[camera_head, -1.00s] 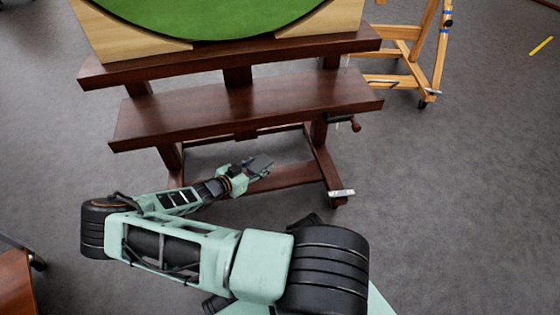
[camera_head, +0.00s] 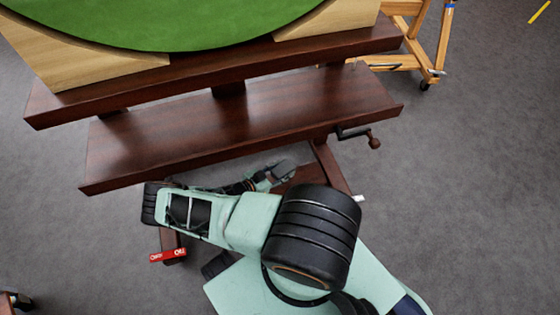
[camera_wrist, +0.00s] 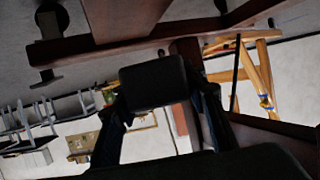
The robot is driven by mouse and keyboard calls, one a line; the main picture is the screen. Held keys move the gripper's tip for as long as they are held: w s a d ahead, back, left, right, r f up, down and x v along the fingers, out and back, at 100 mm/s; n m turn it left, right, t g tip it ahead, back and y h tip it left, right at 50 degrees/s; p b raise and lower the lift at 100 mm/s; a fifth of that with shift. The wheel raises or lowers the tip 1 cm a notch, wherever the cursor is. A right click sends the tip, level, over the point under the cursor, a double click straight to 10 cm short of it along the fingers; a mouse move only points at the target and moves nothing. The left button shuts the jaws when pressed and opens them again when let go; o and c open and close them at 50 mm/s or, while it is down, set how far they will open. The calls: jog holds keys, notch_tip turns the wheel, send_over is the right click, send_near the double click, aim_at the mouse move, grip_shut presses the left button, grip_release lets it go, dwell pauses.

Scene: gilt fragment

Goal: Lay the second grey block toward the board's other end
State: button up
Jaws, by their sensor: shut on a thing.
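My gripper (camera_head: 270,180) is low, beneath the front edge of the lower dark wooden board, partly hidden behind my own arm. In the wrist view my gripper (camera_wrist: 160,98) is shut on a dark grey block (camera_wrist: 153,80), held between the two fingers with its flat face showing. The same block looks like the small grey shape (camera_head: 287,167) at the gripper's end in the head view. The lower board (camera_head: 240,112) is a long reddish-brown plank, and its visible top is bare. No other grey block shows.
Above and behind the lower board is an upper ledge (camera_head: 215,68) bearing a pale wooden panel with a green round face (camera_head: 180,22). A crank handle (camera_head: 372,140) sticks out at the right. A red-labelled foot (camera_head: 168,255) and a light wooden easel (camera_head: 425,60) stand on grey floor.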

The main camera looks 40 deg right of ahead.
jog(key=shift+d+f, duration=0.2)
jog(key=shift+f, duration=0.15)
notch_tip(320, 180, down, 6)
jog(key=b, duration=0.6)
jog(key=shift+f, duration=0.25)
